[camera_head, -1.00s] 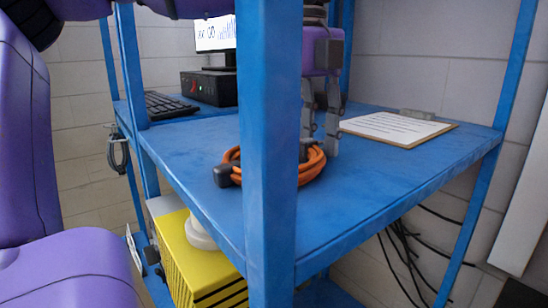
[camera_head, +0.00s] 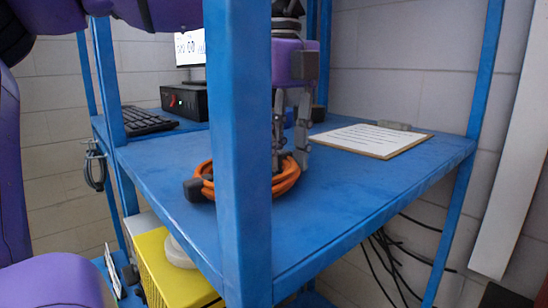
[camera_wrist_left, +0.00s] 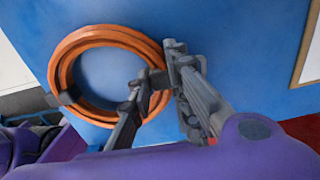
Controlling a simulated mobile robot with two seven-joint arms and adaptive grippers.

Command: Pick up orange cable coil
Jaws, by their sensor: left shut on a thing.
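The orange cable coil (camera_head: 287,178) lies on the blue shelf (camera_head: 350,190), partly hidden behind the blue front post in the head view. A dark plug (camera_head: 194,190) shows at its left. My left gripper (camera_head: 290,165) comes down from above at the coil's right side. In the left wrist view the coil (camera_wrist_left: 72,50) is a ring, and my left gripper (camera_wrist_left: 160,85) has one finger inside it and one outside, shut on the band. The coil appears to rest on the shelf still. My right gripper is not in view.
The blue post (camera_head: 240,150) stands in front of the coil. A clipboard with paper (camera_head: 372,139) lies to the right, a keyboard (camera_head: 147,120) and a black box (camera_head: 184,103) at the back left. A yellow box (camera_head: 170,275) is below. The shelf's right front is clear.

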